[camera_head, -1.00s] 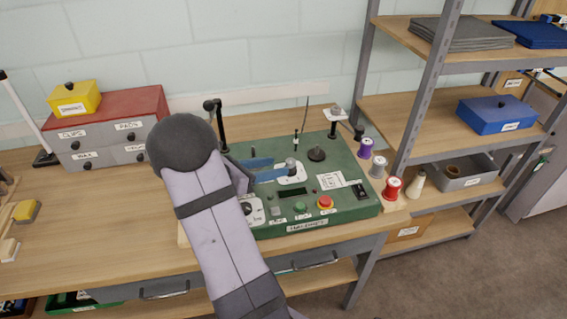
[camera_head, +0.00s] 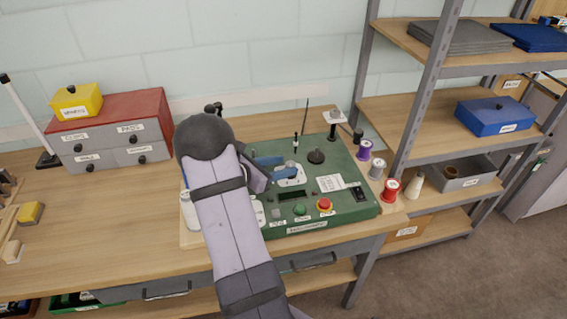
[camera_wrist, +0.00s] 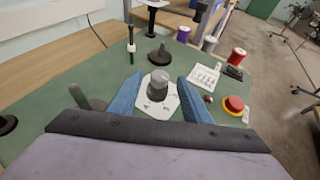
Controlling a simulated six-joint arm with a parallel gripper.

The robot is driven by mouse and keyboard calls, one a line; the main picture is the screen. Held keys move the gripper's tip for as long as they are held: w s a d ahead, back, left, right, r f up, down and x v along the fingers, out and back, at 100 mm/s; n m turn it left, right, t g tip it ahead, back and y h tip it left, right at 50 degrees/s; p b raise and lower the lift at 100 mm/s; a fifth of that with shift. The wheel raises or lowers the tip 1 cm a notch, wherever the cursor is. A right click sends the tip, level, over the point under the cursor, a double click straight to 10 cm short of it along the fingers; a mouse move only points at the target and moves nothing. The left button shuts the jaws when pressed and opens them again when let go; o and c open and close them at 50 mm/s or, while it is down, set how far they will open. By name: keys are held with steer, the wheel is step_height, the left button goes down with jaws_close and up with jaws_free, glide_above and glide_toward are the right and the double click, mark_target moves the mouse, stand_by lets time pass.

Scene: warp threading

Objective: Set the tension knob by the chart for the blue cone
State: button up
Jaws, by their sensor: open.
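The grey tension knob (camera_wrist: 158,84) stands on a white dial plate (camera_wrist: 157,104) with small dark marks, on the green machine panel (camera_head: 338,207). My gripper (camera_wrist: 160,77) is open, its two blue fingers on either side of the knob in the wrist view. Gaps show between knob and fingers there; I cannot tell whether the tips are level with it. In the head view my gripper (camera_head: 280,167) is over the dial plate and covers much of it. The chart is probably the white printed card (camera_head: 331,183), also in the wrist view (camera_wrist: 205,75); its text is unreadable. No blue cone shows.
A red button (camera_head: 325,204) and a green button (camera_head: 299,209) sit at the panel's front. Purple (camera_head: 364,150), grey (camera_head: 376,168) and red (camera_head: 391,190) spools stand to the right.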

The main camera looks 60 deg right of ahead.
steer(key=shift+s+d+f, duration=0.15)
steer(key=shift+d, duration=0.25)
steer(key=c, duration=1)
steer(key=shift+c, duration=0.2)
